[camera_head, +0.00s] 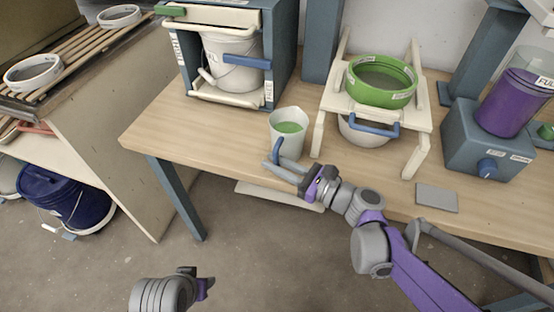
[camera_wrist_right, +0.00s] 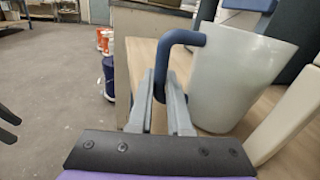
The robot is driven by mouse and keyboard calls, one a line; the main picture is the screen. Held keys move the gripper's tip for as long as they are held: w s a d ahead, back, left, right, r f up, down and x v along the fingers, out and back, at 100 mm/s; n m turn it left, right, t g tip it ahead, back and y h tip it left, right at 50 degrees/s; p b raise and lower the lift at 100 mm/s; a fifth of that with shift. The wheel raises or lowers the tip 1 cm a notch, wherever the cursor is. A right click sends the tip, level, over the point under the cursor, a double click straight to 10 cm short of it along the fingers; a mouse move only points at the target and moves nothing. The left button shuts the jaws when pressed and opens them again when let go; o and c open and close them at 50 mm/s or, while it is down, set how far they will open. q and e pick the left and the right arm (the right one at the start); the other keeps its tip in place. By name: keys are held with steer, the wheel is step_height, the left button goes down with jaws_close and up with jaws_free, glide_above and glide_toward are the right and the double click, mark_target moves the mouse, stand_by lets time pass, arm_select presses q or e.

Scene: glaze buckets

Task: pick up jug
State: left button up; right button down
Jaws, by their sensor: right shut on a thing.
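The jug (camera_head: 287,140) is a whitish translucent vessel with green liquid inside and a blue handle. It is upright at the front of the wooden table, near its middle. My right gripper (camera_head: 284,168) is shut on the jug's blue handle. In the right wrist view the two grey fingers (camera_wrist_right: 160,110) close around the lower part of the handle (camera_wrist_right: 163,62), with the jug body (camera_wrist_right: 240,75) to the right. I cannot tell whether the jug's base touches the table.
A green sieve (camera_head: 381,82) sits on a cream stand (camera_head: 421,117) right of the jug, over a white bowl (camera_head: 368,132). A blue-grey cabinet (camera_head: 284,50) holding a white bucket (camera_head: 232,62) stands behind left. A purple container (camera_head: 508,103) and a grey plate (camera_head: 437,198) are at right.

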mark_target(275, 147)
steer(key=shift+r+p, duration=1.65)
steer(key=shift+r, duration=3.05)
steer(key=shift+r, duration=0.1)
